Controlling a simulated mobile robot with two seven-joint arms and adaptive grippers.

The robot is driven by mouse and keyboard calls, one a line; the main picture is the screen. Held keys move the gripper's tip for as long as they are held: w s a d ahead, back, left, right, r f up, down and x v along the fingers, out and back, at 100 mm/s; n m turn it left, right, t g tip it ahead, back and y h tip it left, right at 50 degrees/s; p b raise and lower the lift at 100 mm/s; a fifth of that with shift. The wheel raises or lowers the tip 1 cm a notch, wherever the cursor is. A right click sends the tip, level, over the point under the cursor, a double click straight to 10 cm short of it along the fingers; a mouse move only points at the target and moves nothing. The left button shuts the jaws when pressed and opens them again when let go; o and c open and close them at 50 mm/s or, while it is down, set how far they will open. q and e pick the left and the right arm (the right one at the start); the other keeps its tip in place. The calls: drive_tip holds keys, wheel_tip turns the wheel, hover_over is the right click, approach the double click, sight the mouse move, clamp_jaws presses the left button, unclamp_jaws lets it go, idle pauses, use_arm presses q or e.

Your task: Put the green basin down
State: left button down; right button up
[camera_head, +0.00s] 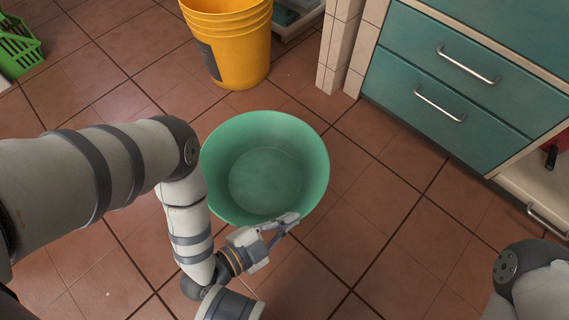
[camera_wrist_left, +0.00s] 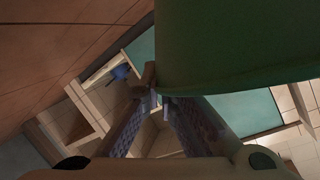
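The green basin (camera_head: 265,180) is round, upright and empty, in the middle of the head view. Its green wall (camera_wrist_left: 235,45) fills the upper right of the left wrist view. My left gripper (camera_head: 286,222) is at the basin's near rim, and in the left wrist view its two fingers (camera_wrist_left: 162,103) close together at the rim's edge, pinching it. The basin's underside is hidden, so its height over the floor is hard to tell. My right arm shows at the lower right corner of the head view; its gripper is out of view.
A yellow bucket (camera_head: 240,45) stands beyond the basin. A teal drawer cabinet (camera_head: 455,95) is at the upper right, beside a tiled pillar (camera_head: 345,45). A green crate (camera_head: 18,45) is at the far left. The tiled floor (camera_head: 375,220) right of the basin is clear.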

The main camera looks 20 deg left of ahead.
sight(303, 188)
use_arm(q)
drive_tip(key=shift+f+b, duration=0.3)
drive_tip(key=shift+f, duration=0.15)
drive_tip(key=w+f+b, duration=0.1)
drive_tip(key=w, duration=0.1)
drive_tip(key=w+f+b, duration=0.1)
drive_tip(key=w, duration=0.2)
drive_tip(key=w+f+b, duration=0.2)
drive_tip(key=shift+w+a, duration=0.25)
drive_tip(key=shift+w, duration=0.1)
drive_tip(key=w+f+b, duration=0.4)
drive_tip(key=w+f, duration=0.1)
drive_tip(key=shift+a, duration=0.1)
drive_tip(key=f+b, duration=0.2)
drive_tip(key=f, duration=0.1)
drive_tip(key=shift+w, duration=0.3)
drive_tip(key=shift+f, duration=0.2)
use_arm(e)
wheel_tip(303, 188, down, 8)
drive_tip(key=s+g, duration=0.1)
drive_tip(key=shift+s+a+r, duration=0.2)
drive_tip(key=shift+s+r, duration=0.05)
use_arm(q)
drive_tip(key=c, duration=1.8)
unclamp_jaws()
drive_tip(key=shift+f, duration=0.1)
